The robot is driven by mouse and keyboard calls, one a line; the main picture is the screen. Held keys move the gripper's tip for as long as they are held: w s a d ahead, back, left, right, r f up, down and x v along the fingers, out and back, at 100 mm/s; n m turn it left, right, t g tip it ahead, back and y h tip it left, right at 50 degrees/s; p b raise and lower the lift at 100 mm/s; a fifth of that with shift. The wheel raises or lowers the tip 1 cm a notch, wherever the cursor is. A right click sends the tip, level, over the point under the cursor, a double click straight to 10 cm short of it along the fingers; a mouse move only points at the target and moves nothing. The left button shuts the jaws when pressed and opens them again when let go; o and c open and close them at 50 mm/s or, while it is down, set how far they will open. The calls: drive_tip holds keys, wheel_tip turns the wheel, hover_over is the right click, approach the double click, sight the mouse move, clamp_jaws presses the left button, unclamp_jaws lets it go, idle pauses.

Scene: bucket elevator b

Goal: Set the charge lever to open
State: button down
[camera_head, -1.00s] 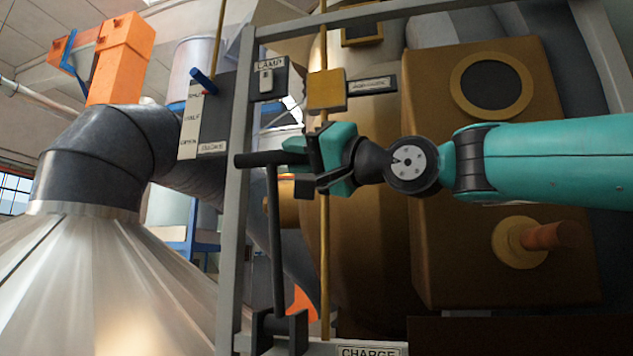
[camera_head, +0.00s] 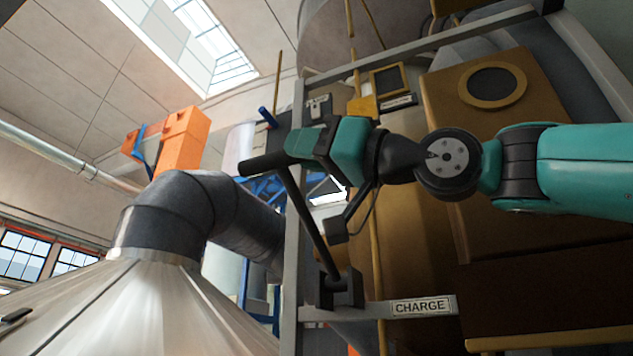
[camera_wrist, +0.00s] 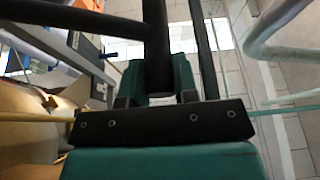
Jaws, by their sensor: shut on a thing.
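The charge lever (camera_head: 309,222) is a dark bar rising from a black pivot bracket (camera_head: 341,289), with a black cross handle (camera_head: 262,163) at its top. In the head view it leans to the left. A white plate reading CHARGE (camera_head: 421,306) is on the grey rail beside the bracket. My gripper (camera_head: 293,150) is shut on the lever's handle, reaching in from the right. In the wrist view, the dark bar (camera_wrist: 156,45) runs between the fingers of my gripper (camera_wrist: 157,90). The contact itself is partly hidden by the fingers.
A grey metal frame post (camera_head: 297,240) stands behind the lever. A silver cone (camera_head: 150,305) with a dark bent duct (camera_head: 185,215) is at left. A brown machine housing (camera_head: 500,130) stands behind my arm. An orange box (camera_head: 180,140) is further back.

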drive_tip(key=shift+s+a+f+n+b, duration=0.1)
drive_tip(key=shift+s+f+n+b, duration=0.2)
drive_tip(key=shift+f, duration=0.2)
drive_tip(key=shift+s+a+f+n+b, duration=0.1)
drive_tip(key=shift+s+f+n+b, duration=0.05)
drive_tip(key=shift+f+n+b, duration=0.3)
drive_tip(key=shift+f+g, duration=0.15)
drive_tip(key=shift+g, duration=0.15)
drive_tip(key=shift+a+f, duration=0.1)
drive_tip(key=shift+f, duration=0.05)
drive_tip(key=c, duration=0.9)
unclamp_jaws()
drive_tip(key=shift+s, duration=0.1)
drive_tip(key=b+v, duration=0.6)
drive_tip(key=v, duration=1.1)
drive_tip(key=shift+d+f, duration=0.1)
drive_tip(key=shift+d, duration=0.1)
